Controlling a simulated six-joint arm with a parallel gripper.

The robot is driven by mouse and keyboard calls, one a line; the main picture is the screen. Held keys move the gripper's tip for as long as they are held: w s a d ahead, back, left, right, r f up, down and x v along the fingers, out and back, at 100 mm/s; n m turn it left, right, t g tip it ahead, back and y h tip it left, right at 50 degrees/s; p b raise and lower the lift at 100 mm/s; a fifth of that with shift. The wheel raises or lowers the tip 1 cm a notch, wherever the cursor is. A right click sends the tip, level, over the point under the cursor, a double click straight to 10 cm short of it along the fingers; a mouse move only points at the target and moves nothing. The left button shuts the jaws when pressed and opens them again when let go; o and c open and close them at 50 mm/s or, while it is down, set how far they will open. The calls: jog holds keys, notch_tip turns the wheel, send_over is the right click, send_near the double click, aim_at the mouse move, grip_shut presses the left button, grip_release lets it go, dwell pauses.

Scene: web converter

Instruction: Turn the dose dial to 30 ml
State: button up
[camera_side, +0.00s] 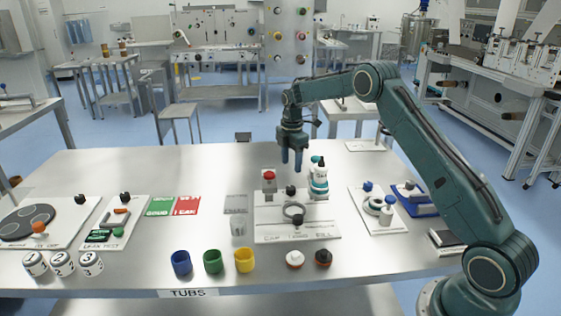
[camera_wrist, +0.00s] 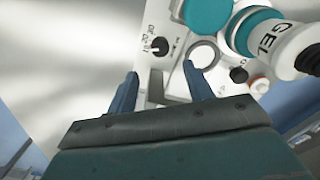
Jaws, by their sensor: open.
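A small black knob (camera_wrist: 159,46), which looks like the dose dial, sits on a white panel with dark lettering in the wrist view. The lettering and the dial's setting are too small to read. A black knob also shows on the white station board (camera_side: 270,225) in the side view; I cannot tell whether it is the same one. My gripper (camera_side: 292,171) is open and empty, pointing down above the back of that board. In the wrist view its two blue fingers (camera_wrist: 160,72) stand apart, with the knob just beyond the gap between the tips.
A white and teal bottle (camera_side: 318,183) stands close to the right of my gripper; it shows large, marked GEL, in the wrist view (camera_wrist: 262,35). A red-topped block (camera_side: 269,176) is to the left. Blue, green and yellow tubs (camera_side: 213,262) stand at the front.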

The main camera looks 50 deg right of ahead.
notch_tip(320, 180, up, 4)
jog(key=shift+r, duration=0.1)
dwell(0.6)
jog(key=m, duration=3.6)
jog(key=shift+r, duration=0.25)
